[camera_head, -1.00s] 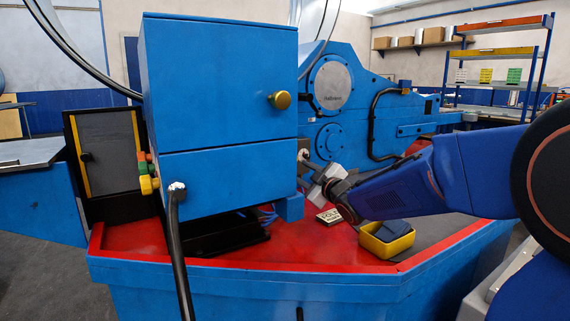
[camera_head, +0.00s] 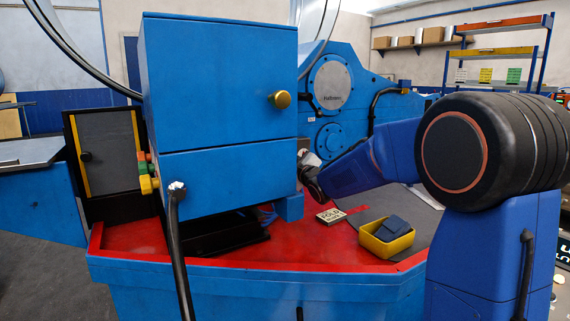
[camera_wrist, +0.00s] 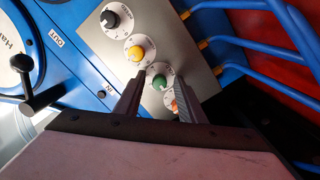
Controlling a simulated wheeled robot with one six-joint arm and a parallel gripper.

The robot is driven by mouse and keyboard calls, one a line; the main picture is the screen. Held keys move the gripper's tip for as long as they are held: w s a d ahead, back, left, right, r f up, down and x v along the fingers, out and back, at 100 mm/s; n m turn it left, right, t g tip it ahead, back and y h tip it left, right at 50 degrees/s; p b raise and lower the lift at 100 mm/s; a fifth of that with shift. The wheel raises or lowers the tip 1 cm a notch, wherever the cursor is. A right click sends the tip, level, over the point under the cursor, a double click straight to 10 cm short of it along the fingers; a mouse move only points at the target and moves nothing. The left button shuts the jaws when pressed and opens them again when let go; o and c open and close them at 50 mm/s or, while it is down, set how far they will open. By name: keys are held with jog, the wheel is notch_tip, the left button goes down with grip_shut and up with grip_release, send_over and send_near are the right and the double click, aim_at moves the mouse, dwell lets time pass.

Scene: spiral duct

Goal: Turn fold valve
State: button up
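In the wrist view a grey panel (camera_wrist: 178,40) carries a column of round knobs with white dials: a black knob (camera_wrist: 110,19), a yellow knob (camera_wrist: 136,53), a green knob (camera_wrist: 159,82) and an orange knob (camera_wrist: 173,105) partly hidden by my right finger. No label reading "fold valve" is legible on them. My gripper (camera_wrist: 159,80) is open, and its fingertips appear either side of the green knob. I cannot tell whether they touch it. In the head view my gripper is mostly hidden behind the blue cabinet's right edge. A small sign (camera_head: 330,217) reading "FOLD" lies on the red deck.
A black lever (camera_wrist: 38,92) with a ball end stands left of the panel. Blue hoses (camera_wrist: 265,45) run on the right. In the head view are the blue cabinet (camera_head: 220,85) and a yellow bin (camera_head: 386,240) holding dark blue items on the machine's deck.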

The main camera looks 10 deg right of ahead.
grip_shut()
jog(key=shift+m, duration=4.3)
grip_release()
